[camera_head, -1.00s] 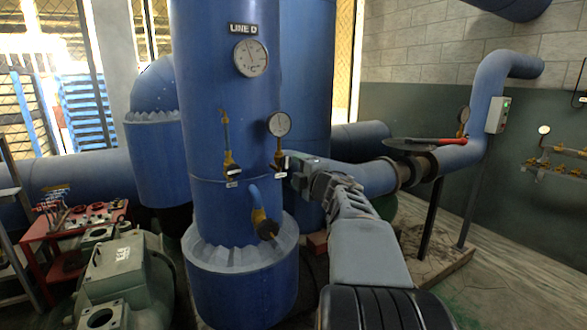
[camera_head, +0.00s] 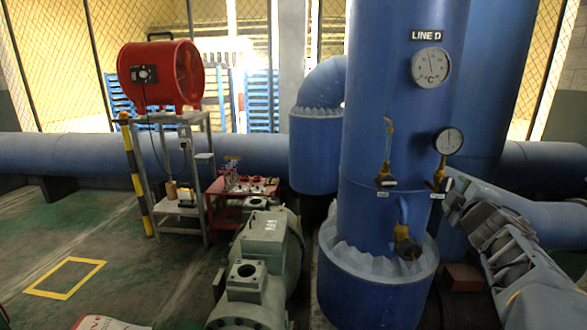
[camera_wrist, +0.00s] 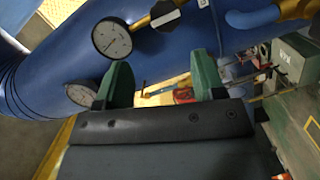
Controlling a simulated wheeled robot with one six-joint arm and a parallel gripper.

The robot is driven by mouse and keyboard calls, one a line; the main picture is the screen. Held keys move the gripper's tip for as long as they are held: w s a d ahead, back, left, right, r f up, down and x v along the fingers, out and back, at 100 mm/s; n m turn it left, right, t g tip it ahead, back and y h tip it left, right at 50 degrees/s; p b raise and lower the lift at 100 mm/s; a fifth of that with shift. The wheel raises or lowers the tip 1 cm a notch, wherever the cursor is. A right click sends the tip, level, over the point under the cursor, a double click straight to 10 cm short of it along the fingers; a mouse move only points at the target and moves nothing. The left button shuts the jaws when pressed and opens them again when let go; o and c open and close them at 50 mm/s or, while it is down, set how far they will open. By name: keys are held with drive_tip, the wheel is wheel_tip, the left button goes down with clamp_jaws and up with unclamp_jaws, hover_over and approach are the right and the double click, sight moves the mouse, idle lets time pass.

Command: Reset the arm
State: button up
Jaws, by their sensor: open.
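My gripper shows in the wrist view (camera_wrist: 160,88) with its two green fingers apart and nothing between them. In the head view my arm (camera_head: 510,245) reaches in from the lower right, and its end is beside the blue LINE D column (camera_head: 385,140), near the lower gauge (camera_head: 448,141). The fingertips are hard to make out there. In the wrist view a gauge (camera_wrist: 112,38) on the blue column lies just beyond the left finger, and a second gauge (camera_wrist: 80,95) is partly hidden behind that finger.
Brass valves (camera_head: 386,177) and a lower brass tap (camera_head: 406,245) stick out of the column. A grey-green compressor (camera_head: 262,262) and a red cart (camera_head: 236,190) stand left of it. A red fan (camera_head: 185,72) sits on a metal stand. Open floor (camera_head: 130,260) lies at left.

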drive_tip(key=s+a+f+m+g+y+p, duration=0.2)
drive_tip(key=s+a+m+g+p, duration=0.3)
drive_tip(key=a, duration=0.6)
drive_tip(key=s+a+f+m+g+y+p, duration=0.3)
drive_tip(key=s+a+m+g+p, duration=0.3)
drive_tip(key=s+a, duration=0.6)
drive_tip(key=f+g+p, duration=0.1)
drive_tip(key=g+p, duration=0.1)
drive_tip(key=p, duration=0.1)
drive_tip(key=shift+s+a+f, duration=0.2)
drive_tip(key=shift+s+a, duration=0.05)
drive_tip(key=shift+a, duration=0.05)
